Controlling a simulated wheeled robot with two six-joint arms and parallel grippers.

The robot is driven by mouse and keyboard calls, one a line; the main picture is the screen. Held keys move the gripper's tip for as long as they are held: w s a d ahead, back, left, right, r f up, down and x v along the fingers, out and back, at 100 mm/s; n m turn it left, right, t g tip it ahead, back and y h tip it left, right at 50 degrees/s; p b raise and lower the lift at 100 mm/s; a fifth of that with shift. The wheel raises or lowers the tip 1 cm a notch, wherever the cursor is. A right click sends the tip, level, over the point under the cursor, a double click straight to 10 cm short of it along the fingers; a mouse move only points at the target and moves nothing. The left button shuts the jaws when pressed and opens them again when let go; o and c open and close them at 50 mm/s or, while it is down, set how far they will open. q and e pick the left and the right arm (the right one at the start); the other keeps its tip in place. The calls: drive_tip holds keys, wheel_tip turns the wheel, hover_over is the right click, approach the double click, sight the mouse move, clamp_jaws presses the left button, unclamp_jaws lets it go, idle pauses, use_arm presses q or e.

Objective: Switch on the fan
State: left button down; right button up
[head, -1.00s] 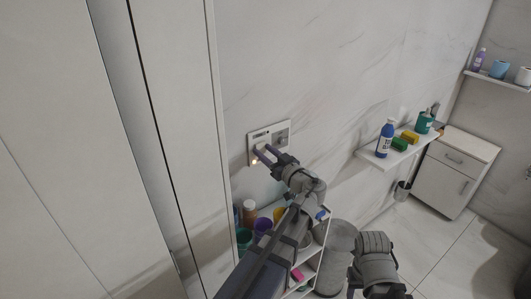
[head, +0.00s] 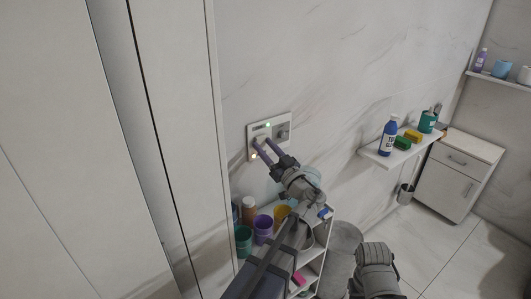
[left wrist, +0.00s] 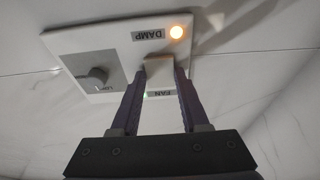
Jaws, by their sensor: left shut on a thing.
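A pale control panel (head: 281,122) is fixed to the marble wall. My left gripper (head: 262,147) reaches up to its left part. In the left wrist view the panel (left wrist: 113,38) appears upside down, with a FAN label (left wrist: 161,93), a DAMP label (left wrist: 148,34) beside a lit orange lamp (left wrist: 177,32), and a round grey knob (left wrist: 94,79). There my left gripper (left wrist: 160,80) is shut on the pale fan switch (left wrist: 159,67), one finger on each side. My right gripper's fingers do not show.
Below the panel a white shelf unit holds a purple cup (head: 263,228), a green cup (head: 243,240) and a brown bottle (head: 249,209). A wall shelf at right holds a blue bottle (head: 388,136) and sponges. A tall cabinet (head: 180,130) stands close on the left.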

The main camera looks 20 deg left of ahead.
use_arm(q)
drive_tip(key=shift+c, duration=2)
unclamp_jaws()
drive_tip(key=b+v, duration=0.2)
drive_tip(key=v, duration=0.6)
